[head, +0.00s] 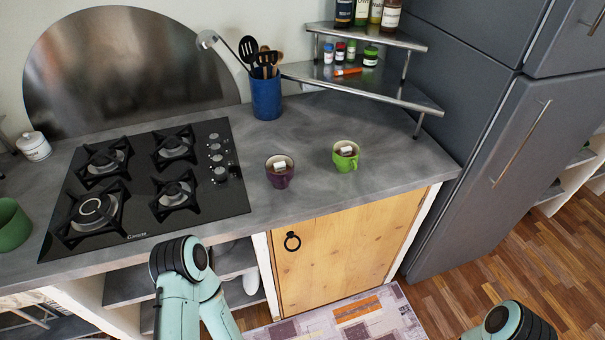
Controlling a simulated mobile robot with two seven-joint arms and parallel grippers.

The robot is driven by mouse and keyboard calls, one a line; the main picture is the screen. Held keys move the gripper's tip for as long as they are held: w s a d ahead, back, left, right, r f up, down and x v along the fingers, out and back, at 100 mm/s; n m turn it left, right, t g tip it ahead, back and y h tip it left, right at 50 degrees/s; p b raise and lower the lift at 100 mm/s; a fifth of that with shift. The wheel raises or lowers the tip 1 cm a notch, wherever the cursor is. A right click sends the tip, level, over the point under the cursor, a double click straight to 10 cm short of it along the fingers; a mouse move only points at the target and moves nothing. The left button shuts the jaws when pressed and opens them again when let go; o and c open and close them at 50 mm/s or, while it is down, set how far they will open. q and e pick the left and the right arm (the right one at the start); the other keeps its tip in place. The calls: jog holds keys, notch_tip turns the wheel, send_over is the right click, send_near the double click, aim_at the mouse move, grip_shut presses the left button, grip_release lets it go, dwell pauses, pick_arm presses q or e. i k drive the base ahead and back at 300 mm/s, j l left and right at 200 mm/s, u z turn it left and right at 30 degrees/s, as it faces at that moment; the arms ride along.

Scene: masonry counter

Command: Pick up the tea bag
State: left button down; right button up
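A purple cup (279,176) stands on the grey counter, right of the hob, with a small white square piece (279,165) at its mouth that looks like a tea bag or its tag. A green cup (345,160) stands to its right, with a similar white piece (346,151) at its mouth. How far each piece goes down into its cup is hidden. Links of my two arms show at the bottom, one left of centre and one at the lower right. Neither gripper shows, and nothing of mine touches the cups.
A black gas hob (145,185) fills the left of the counter (310,130). A blue utensil pot (266,98) stands behind the cups. A metal corner shelf (370,90) with small jars is at the back right, beside the grey fridge (505,150). The counter around the cups is clear.

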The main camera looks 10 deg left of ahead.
aim_at(280, 166)
jog(key=i+l+u, duration=0.1)
jog(key=l+u, duration=0.2)
jog(key=u, duration=0.2)
jog(key=l+u, duration=0.3)
jog(key=u, duration=0.15)
